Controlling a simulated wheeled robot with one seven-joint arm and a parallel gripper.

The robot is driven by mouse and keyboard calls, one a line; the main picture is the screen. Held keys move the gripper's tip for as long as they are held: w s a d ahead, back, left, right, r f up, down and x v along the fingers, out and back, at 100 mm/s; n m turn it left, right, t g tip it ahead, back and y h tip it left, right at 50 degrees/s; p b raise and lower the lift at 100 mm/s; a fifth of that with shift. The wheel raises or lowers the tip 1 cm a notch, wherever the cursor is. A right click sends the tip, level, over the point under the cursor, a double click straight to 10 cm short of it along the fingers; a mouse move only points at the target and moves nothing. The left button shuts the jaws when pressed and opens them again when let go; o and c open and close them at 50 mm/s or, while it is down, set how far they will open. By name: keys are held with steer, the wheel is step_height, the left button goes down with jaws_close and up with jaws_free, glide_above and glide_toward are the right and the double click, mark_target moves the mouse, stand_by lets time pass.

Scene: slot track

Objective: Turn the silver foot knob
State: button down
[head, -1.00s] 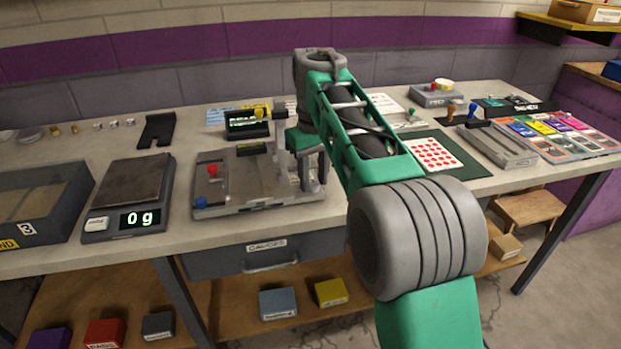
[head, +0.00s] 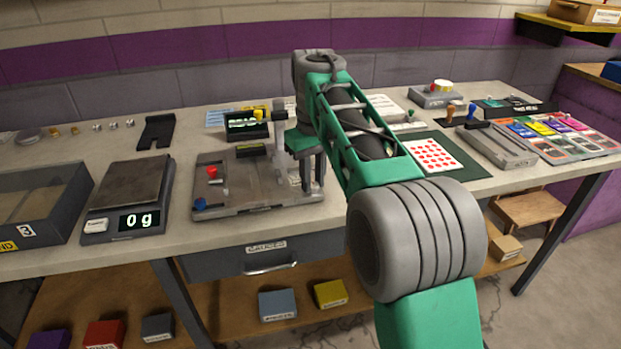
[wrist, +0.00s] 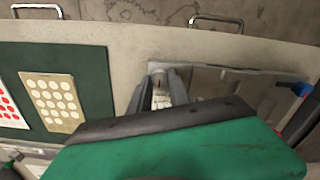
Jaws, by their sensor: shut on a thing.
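The slot-track fixture (head: 235,194) is a grey plate on the bench, left of my gripper in the head view. My gripper (head: 312,186) points down at its right end. In the wrist view my gripper (wrist: 160,82) has its two grey fingers closed on the silver foot knob (wrist: 160,67), a small pale round piece at the plate's corner. The fingers hide most of the knob, and my gripper hides it in the head view. A red knob (head: 211,170) and a blue knob (head: 200,203) stand at the plate's left end.
A grey post (head: 279,135) rises from the fixture close left of my gripper. A scale (head: 128,195) reading 0 g stands to the left. A green mat (head: 462,166) with a red-dotted card (head: 433,155) lies to the right. The bench's front edge runs close to the fixture.

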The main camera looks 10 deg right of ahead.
steer(key=shift+m, duration=0.5)
steer(key=m, duration=0.3)
steer(key=shift+m, duration=2.4)
steer(key=shift+d, duration=0.1)
steer(key=c, duration=1.2)
jaws_free()
steer(key=shift+c, duration=0.2)
